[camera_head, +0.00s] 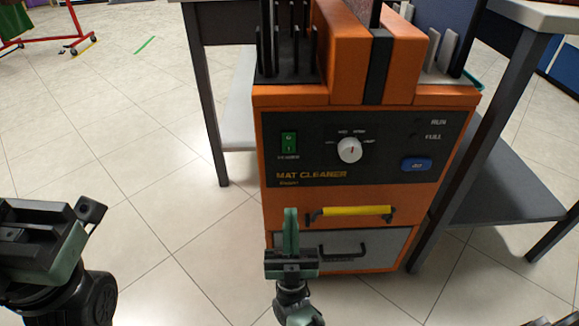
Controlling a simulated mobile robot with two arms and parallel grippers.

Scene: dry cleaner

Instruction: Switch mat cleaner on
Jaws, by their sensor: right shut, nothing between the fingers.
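The orange mat cleaner (360,205) stands upright ahead, with a black control panel (310,168) lettered MAT CLEANER. A green rocker switch (288,143) is at the panel's left, over small lettering that looks like POWER. A white dial (349,150) is mid-panel, and a blue button (416,164) is at its right. The RUN and FULL lamps look dark. My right gripper (291,212) is shut and empty, in front of the machine's lower left. It appears below the switch and apart from it. My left gripper (45,228) is at the far left; its finger opening is unclear.
A yellow handle (357,210) and a grey drawer (372,247) with a black handle are on the machine's lower front. Tables with dark legs (205,105) flank it on both sides. A red rack (45,40) stands far left.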

